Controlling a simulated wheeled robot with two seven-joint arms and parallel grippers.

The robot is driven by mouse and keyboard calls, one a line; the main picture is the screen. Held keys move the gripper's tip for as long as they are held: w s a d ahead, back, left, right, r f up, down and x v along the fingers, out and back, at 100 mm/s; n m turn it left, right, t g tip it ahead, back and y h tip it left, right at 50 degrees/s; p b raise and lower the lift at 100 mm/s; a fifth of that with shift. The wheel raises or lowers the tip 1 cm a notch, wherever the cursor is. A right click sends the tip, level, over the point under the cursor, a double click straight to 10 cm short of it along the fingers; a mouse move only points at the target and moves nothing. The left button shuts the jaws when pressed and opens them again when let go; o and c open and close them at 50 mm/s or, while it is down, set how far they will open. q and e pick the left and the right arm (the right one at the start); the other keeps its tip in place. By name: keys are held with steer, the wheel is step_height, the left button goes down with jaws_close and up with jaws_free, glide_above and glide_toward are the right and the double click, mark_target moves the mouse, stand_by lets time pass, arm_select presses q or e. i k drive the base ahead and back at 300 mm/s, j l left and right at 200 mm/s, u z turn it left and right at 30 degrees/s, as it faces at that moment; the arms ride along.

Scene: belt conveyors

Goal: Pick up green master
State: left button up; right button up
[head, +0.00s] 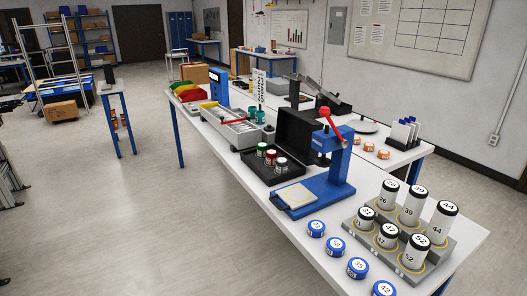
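The green master (262,149) appears to be the small green-topped cylinder at the left end of a short row in an open black case (259,174). A red-topped cylinder (270,157) stands close beside it, then a grey-topped one (281,163). The case lid stands raised behind them. Neither of my grippers shows in the head view.
A blue press with a red handle (340,155) stands right of the case. Several black-topped cylinders (412,245) sit in a grey rack at the front right. Several blue-rimmed discs (335,246) line the table's front edge.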

mark_target(262, 147)
steer(key=i+j+z, duration=0.1)
steer(key=z, duration=0.35)
steer(key=j+z, duration=0.3)
steer(key=z, duration=0.15)
steer(key=j+z, duration=0.25)
steer(key=z, duration=0.2)
steer(key=j+z, duration=0.25)
steer(key=z, duration=0.15)
steer(key=i+j, duration=0.05)
